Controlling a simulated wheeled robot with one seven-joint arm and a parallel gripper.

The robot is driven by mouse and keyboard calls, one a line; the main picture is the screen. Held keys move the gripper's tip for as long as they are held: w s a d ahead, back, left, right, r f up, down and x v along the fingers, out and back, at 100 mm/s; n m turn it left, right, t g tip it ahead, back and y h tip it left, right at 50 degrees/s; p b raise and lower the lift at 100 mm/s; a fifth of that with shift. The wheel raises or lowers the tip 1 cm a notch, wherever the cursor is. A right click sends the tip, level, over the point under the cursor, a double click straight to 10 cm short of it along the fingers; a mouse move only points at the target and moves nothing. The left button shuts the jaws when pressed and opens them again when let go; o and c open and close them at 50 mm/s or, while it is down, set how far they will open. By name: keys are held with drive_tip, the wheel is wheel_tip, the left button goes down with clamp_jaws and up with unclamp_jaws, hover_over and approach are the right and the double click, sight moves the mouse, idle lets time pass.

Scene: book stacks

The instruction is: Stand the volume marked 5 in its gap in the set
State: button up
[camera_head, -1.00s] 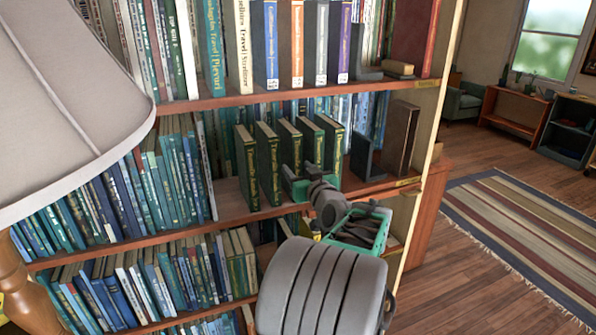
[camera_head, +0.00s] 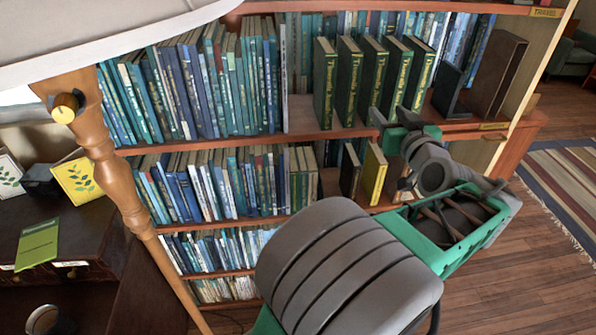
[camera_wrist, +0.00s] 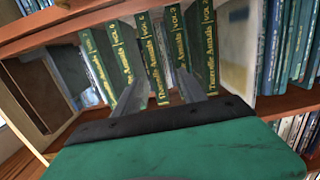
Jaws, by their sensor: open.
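The spine numbers are too small to read surely, so I cannot tell which is volume 5. My gripper (camera_head: 393,116) is in front of the lower spines towards the row's right part. In the wrist view the open jaws (camera_wrist: 160,93) point at the spines, with a middle volume showing between the fingertips. I cannot tell whether they touch it.
A dark bookend (camera_head: 448,90) and a large brown book (camera_head: 497,75) stand right of the set. A yellow book (camera_head: 374,174) stands on the shelf below. A green book (camera_head: 38,244) lies on a desk at left. A lamp (camera_head: 108,170) stands left of the shelves.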

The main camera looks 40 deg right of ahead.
drive_tip(key=w+a+f+n+g+y, duration=0.2)
drive_tip(key=w+a+f+y, duration=0.3)
drive_tip(key=a, duration=0.5)
drive_tip(key=w+a+f+n+g+y, duration=0.2)
drive_tip(key=w+a+f, duration=0.5)
drive_tip(key=a, duration=0.4)
drive_tip(key=s+a+f+g, duration=0.2)
drive_tip(key=s+a, duration=0.1)
drive_tip(key=a, duration=0.3)
drive_tip(key=s+a+f+n+g+y, duration=0.1)
drive_tip(key=s+a+f+g, duration=0.2)
drive_tip(key=a, duration=0.4)
drive_tip(key=s+a+f+n+g, duration=0.1)
drive_tip(key=s+a+f+g, duration=0.1)
drive_tip(key=s+a, duration=0.2)
drive_tip(key=a, duration=0.3)
drive_tip(key=shift+a+f+g, duration=0.15)
drive_tip(key=shift+g, duration=0.15)
